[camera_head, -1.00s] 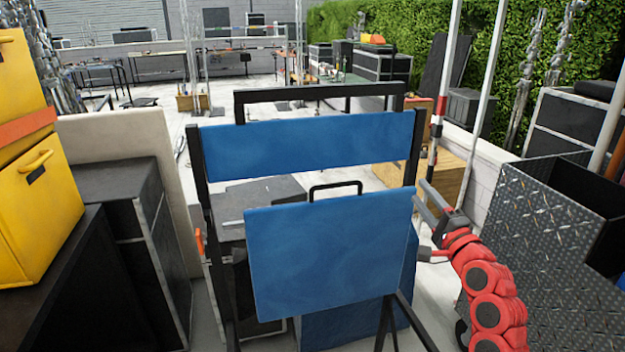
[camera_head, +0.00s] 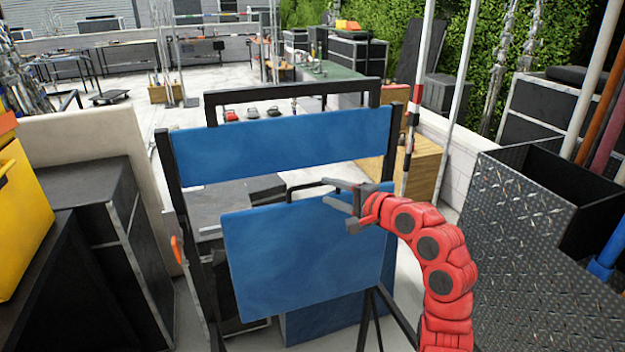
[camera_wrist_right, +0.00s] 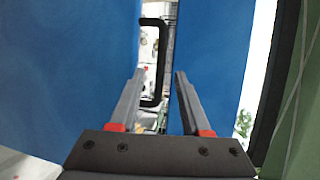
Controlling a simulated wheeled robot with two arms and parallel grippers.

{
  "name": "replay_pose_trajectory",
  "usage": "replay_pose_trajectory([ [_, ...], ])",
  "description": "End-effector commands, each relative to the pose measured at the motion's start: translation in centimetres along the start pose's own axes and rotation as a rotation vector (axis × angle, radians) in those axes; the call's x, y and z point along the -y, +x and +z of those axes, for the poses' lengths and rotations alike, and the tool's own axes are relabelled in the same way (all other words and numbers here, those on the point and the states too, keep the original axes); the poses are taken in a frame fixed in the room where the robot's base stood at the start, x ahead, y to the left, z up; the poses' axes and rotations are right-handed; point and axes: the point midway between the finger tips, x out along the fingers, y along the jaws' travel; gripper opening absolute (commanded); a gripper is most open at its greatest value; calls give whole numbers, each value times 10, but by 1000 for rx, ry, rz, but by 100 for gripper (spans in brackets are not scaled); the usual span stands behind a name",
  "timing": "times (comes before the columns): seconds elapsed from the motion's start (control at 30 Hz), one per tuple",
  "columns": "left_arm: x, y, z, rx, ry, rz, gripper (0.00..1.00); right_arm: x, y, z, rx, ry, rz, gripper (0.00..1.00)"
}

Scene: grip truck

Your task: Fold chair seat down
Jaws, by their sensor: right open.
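The black-framed chair (camera_head: 171,190) stands in the middle of the head view. Its blue seat panel (camera_head: 300,262) is tilted up, nearly upright, below the blue backrest (camera_head: 285,145). My right gripper (camera_head: 340,196) is open and empty at the seat's upper right edge, just below the backrest; whether it touches is unclear. In the right wrist view its fingers (camera_wrist_right: 159,74) point toward the gap between the seat (camera_wrist_right: 70,80) on the left and the backrest (camera_wrist_right: 215,65) on the right. My left gripper is out of view.
A black loop handle (camera_head: 312,187) shows behind the seat's top edge. A diamond-plate metal bin (camera_head: 520,250) stands close on the right. Black cases (camera_head: 85,200) and a yellow bag (camera_head: 22,225) crowd the left. Open floor lies beyond the chair.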

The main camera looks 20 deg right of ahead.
Motion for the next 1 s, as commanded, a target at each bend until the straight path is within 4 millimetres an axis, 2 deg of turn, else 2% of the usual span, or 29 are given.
replay_pose_trajectory([
  [0.1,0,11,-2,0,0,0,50,3,27,2,3,1,2,47],
  [0.3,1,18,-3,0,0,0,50,2,57,1,2,0,-1,47],
  [0.43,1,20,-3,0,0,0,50,1,66,0,0,-1,-1,47],
  [0.73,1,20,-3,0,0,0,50,1,68,0,-2,-2,-3,47],
  [0.77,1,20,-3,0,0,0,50,1,68,0,-2,-2,-3,44],
  [1.0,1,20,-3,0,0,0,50,1,68,0,-2,-2,-3,0],
])
